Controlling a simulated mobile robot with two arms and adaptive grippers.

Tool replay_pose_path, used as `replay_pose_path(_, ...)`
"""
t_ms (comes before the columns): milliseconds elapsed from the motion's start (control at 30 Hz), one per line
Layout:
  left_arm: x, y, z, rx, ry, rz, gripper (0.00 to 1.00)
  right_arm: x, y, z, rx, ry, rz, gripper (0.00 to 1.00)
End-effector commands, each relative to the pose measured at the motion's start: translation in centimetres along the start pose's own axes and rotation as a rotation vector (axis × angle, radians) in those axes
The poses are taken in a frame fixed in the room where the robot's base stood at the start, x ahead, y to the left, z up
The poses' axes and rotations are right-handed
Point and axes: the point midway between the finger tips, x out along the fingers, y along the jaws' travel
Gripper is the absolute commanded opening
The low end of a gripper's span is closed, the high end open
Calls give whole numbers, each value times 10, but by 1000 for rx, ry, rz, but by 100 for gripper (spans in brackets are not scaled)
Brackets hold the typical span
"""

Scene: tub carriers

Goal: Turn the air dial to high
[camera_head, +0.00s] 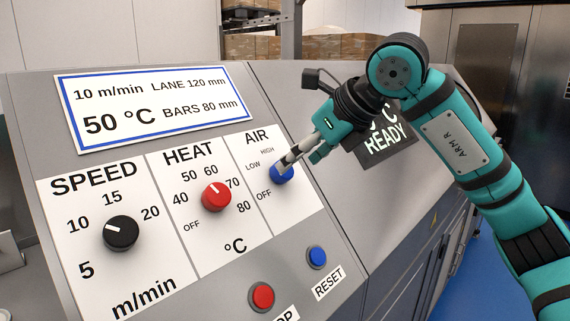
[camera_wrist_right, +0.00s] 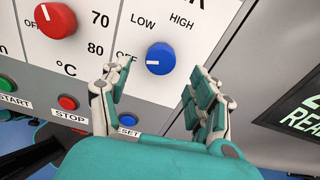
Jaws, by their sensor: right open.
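The blue air dial (camera_head: 282,175) sits on the right part of the control panel, with OFF, LOW and HIGH printed around it. In the right wrist view the dial (camera_wrist_right: 160,58) shows a white mark pointing left, toward OFF. My right gripper (camera_head: 289,160) is at the dial in the head view and partly covers it. In the right wrist view the gripper (camera_wrist_right: 158,70) is open, its fingers apart on either side below the dial. I cannot tell whether a finger touches it. My left gripper is not in view.
The red heat dial (camera_head: 216,197) and black speed dial (camera_head: 121,233) are to the left on the same panel. A red stop button (camera_head: 261,297) and blue reset button (camera_head: 316,257) are below. A READY screen (camera_head: 388,145) stands behind my right arm.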

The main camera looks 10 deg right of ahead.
Motion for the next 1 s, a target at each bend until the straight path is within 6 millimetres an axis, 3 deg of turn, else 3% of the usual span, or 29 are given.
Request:
replay_pose_path(133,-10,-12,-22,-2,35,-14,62,28,0,1,0,3,1,62)
replay_pose_path(300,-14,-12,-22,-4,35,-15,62,48,0,1,-1,2,1,62)
replay_pose_path(700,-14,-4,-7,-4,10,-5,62,56,0,0,-1,0,0,62)
replay_pose_path(1000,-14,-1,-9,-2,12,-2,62,55,0,0,-1,0,0,23)
